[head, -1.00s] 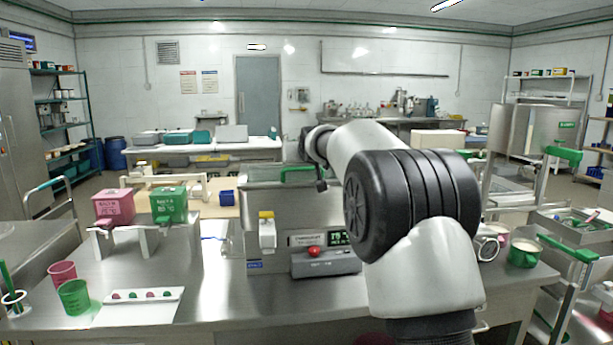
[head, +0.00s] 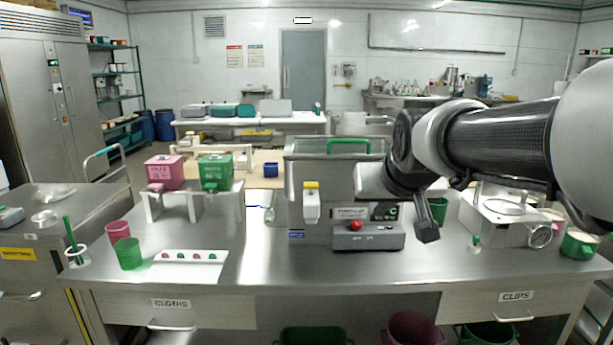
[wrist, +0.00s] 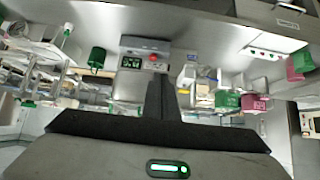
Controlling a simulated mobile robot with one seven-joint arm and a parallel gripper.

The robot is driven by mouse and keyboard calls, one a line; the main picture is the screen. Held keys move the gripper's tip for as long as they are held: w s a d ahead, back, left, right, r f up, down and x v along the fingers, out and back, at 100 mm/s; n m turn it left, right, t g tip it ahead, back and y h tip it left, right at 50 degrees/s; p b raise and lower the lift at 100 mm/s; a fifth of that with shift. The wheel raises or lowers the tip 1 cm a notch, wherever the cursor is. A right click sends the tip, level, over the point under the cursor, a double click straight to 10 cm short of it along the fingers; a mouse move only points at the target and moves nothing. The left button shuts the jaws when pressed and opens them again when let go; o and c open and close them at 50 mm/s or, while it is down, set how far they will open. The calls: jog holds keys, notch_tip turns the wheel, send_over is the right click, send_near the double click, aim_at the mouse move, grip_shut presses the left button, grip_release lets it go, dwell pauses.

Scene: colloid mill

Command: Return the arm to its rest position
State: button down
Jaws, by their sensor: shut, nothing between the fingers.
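My arm reaches in from the right edge of the head view, above the steel bench (head: 290,275). My gripper (head: 427,230) points downward in front of the mill, just right of the grey control box (head: 368,236) with its red button. Its fingers are shut with nothing in them. In the wrist view my gripper (wrist: 155,92) shows as one dark closed shape, and the control box (wrist: 146,45) lies beyond it. In the head view my arm hides part of the mill's right side and the bench behind it.
Pink (head: 165,172) and green (head: 215,171) boxes stand on a raised rack at left. Pink and green cups (head: 128,254) and a white strip (head: 188,257) sit at front left. The bench's front middle is clear.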

jog(key=s+f+g, duration=0.2)
jog(key=s+f, duration=0.3)
jog(key=s, duration=0.7)
jog(key=s+f+g, duration=0.2)
jog(key=s+f, duration=0.3)
jog(key=s, duration=0.7)
notch_tip(320, 180, up, 23)
jog(key=w+p, duration=0.1)
jog(key=p, duration=2.2)
jog(key=shift+r, duration=0.15)
jog(key=shift+a, duration=0.1)
